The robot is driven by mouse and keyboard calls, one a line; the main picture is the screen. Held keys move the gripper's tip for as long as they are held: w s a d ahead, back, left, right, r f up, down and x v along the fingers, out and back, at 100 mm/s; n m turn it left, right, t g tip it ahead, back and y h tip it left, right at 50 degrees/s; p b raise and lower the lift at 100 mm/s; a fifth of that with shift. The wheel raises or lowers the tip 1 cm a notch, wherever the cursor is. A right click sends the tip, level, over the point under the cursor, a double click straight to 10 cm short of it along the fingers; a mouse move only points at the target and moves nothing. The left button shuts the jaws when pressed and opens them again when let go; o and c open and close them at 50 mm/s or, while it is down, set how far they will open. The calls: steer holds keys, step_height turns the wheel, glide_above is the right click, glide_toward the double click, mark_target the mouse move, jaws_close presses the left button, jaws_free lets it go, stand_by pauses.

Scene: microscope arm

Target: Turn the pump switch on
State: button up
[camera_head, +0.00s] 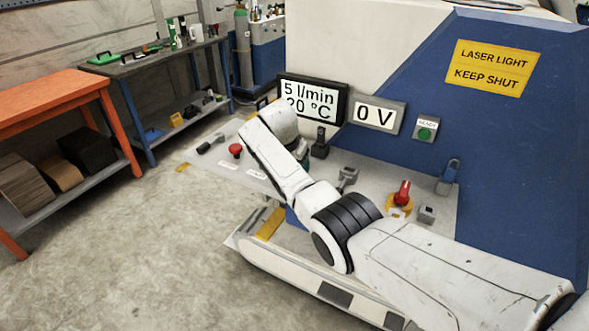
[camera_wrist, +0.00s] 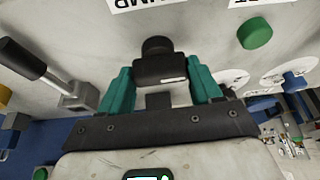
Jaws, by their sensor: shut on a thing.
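In the wrist view, a black switch (camera_wrist: 157,45) stands on the pale panel below a partly cut-off, upside-down label (camera_wrist: 143,3) whose letters end in "UMP". My gripper (camera_wrist: 160,72) has its teal fingers on either side of the switch's dark body and is shut on it. In the head view my white arm reaches over the control panel (camera_head: 440,213).
A screen (camera_head: 312,98) reads "5 l/min 20 °C", and a display (camera_head: 375,116) reads "0 V". A red mushroom button (camera_head: 235,150), a red rotary switch (camera_head: 402,193) and a black-handled lever (camera_wrist: 25,60) are nearby. An orange workbench (camera_head: 60,95) stands left, with open floor between.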

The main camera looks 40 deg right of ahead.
steer(key=shift+r+m, duration=0.1)
steer(key=shift+m, duration=0.2)
steer(key=o, duration=1.1)
steer(key=shift+c, duration=0.2)
steer(key=b+v, duration=0.1)
steer(key=v, duration=0.9)
steer(key=shift+a+r, duration=0.25)
steer(key=shift+r, duration=0.05)
